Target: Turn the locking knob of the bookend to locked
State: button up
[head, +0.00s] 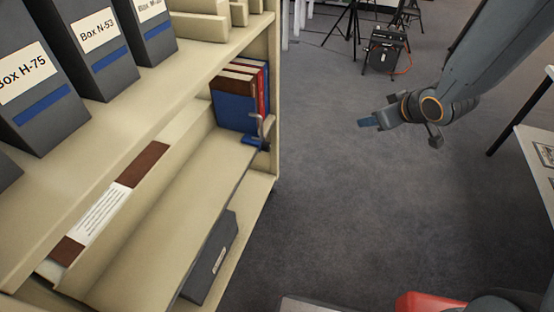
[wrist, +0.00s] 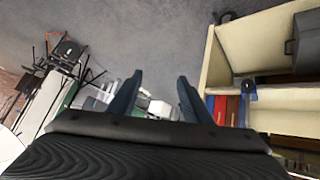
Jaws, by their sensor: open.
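The bookend (head: 251,141) has a blue base and a grey upright. It stands on a middle shelf, at the shelf's right end, in front of a row of blue, red and brown books (head: 236,108). Its locking knob is too small to make out clearly, so its setting cannot be read. In the wrist view the bookend (wrist: 249,92) shows right of the fingers, beside the books (wrist: 222,108). My gripper (head: 368,122) is open and empty in the air over the floor, right of the shelf and well apart from the bookend. Both blue fingers show spread in the wrist view (wrist: 160,76).
The beige shelf unit (head: 200,85) fills the left side, with grey archival boxes (head: 95,50) on top. A dark box (head: 212,258) lies on the lower shelf. A table (head: 535,150) stands at right. Carpet (head: 330,200) between them is clear. A black case (head: 385,50) stands behind.

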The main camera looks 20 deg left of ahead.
jog(key=w+a+f+n+y+b, duration=0.2)
jog(key=a+f+y+b, duration=0.15)
jog(key=a+f, duration=0.3)
jog(key=n+g+y+b, duration=0.7)
jog(key=y+b, duration=0.3)
jog(key=b, duration=0.3)
send_near(270, 147)
jog(key=a+b, duration=0.1)
jog(key=a, duration=0.3)
jog(key=a+b, duration=0.1)
jog(key=a, duration=0.3)
jog(key=shift+w+a+f, duration=0.1)
jog(key=shift+w+f, duration=0.05)
jog(key=shift+m+t, duration=0.3)
jog(key=shift+t, duration=0.1)
jog(key=c, duration=1.1)
